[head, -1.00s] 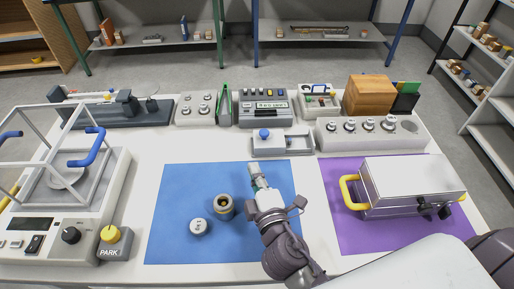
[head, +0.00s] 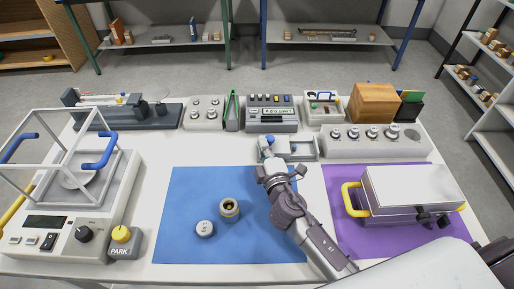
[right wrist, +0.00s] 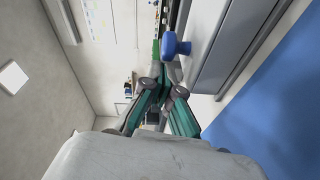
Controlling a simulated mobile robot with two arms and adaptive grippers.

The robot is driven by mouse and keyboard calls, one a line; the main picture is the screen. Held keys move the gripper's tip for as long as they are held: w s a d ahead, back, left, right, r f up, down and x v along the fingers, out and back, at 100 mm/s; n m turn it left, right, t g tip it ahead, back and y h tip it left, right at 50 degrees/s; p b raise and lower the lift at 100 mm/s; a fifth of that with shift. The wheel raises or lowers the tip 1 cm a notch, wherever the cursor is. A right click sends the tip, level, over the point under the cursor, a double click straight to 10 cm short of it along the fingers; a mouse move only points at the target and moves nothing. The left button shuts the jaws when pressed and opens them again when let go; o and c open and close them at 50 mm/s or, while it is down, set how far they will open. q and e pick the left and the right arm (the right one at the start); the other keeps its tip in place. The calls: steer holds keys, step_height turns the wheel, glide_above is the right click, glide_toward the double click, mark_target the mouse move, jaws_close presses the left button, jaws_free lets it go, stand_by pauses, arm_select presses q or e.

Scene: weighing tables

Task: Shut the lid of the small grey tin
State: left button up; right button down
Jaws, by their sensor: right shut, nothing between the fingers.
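The small grey tin (head: 317,151) stands at the back of the table, just behind the blue mat. Its lid with a blue knob (head: 268,140) lies toward the tin's left side, and the right part of the tin shows open. My right gripper (head: 265,152) is at the tin's left end, close to the knob, with its fingers shut and empty. The right wrist view shows the blue knob (right wrist: 174,46) just beyond the fingertips (right wrist: 165,75); I cannot tell whether they touch. My gripper hides part of the lid. My left gripper is not in view.
A grey device with buttons (head: 272,114) stands behind the tin, and a row of knobs (head: 370,140) is to its right. A ribbed cup (head: 229,210) and a grey weight (head: 205,229) stand on the blue mat (head: 190,190). A lidded box (head: 410,190) is on the purple mat.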

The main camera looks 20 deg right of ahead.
stand_by(0.3)
steer(key=d, duration=0.2)
steer(key=s+d, duration=0.1)
steer(key=d, duration=0.2)
steer(key=s+d, duration=0.1)
steer(key=d, duration=0.1)
steer(key=shift+s+d, duration=0.1)
steer(key=shift+d, duration=0.55)
steer(key=shift+r, duration=0.1)
